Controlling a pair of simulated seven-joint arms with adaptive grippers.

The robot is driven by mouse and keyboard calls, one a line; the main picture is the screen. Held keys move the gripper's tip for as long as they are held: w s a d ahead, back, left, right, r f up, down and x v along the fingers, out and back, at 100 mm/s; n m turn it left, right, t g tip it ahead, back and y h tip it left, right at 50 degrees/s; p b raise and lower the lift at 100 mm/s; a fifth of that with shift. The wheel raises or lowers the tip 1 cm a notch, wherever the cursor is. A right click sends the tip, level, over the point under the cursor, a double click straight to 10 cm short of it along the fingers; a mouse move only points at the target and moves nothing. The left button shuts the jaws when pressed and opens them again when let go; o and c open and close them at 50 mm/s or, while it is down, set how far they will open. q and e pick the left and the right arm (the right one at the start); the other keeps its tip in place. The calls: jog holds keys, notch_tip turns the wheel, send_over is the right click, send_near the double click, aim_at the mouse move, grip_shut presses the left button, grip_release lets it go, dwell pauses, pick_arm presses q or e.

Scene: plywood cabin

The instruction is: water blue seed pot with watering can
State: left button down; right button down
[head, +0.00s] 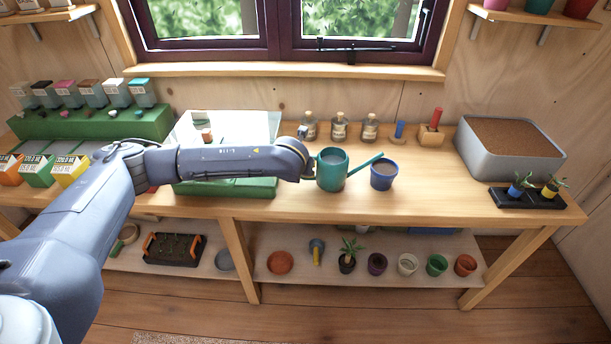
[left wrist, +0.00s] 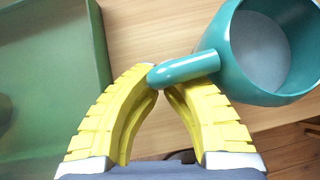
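The teal watering can (head: 331,172) stands upright on the bench, or very near it. Its spout points right, with the tip by the back rim of the blue seed pot (head: 383,178). In the left wrist view, the can (left wrist: 232,75) is at the upper right. My left gripper (left wrist: 160,78) has its yellow fingers closed in on either side of the can's handle (left wrist: 188,69). In the head view, my forearm hides most of this gripper. My right gripper is not in view.
Several corked bottles (head: 339,128) stand behind the can. A green tray (head: 225,187) is at its left. A grey soil tub (head: 510,148) and a black tray with seedlings (head: 528,194) are at the right. The bench between the blue pot and them is clear.

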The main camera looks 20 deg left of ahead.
pick_arm(q)
jog(key=shift+w+a+f, duration=0.15)
jog(key=shift+w+a, duration=0.45)
jog(key=shift+w, duration=0.05)
jog(key=shift+m+g, duration=0.3)
notch_tip(320, 180, up, 7)
jog(key=m+g+y, duration=0.1)
jog(key=y, duration=0.1)
jog(key=shift+a, duration=0.35)
dwell(0.6)
jog(key=shift+s+f, duration=0.1)
jog(key=shift+f, duration=0.1)
jog(key=shift+f+h, duration=0.3)
jog(key=shift+f, duration=0.85)
jog(key=shift+f, duration=0.1)
jog(key=shift+r+y, duration=0.6)
jog(key=shift+r, duration=1.2)
dwell(2.3)
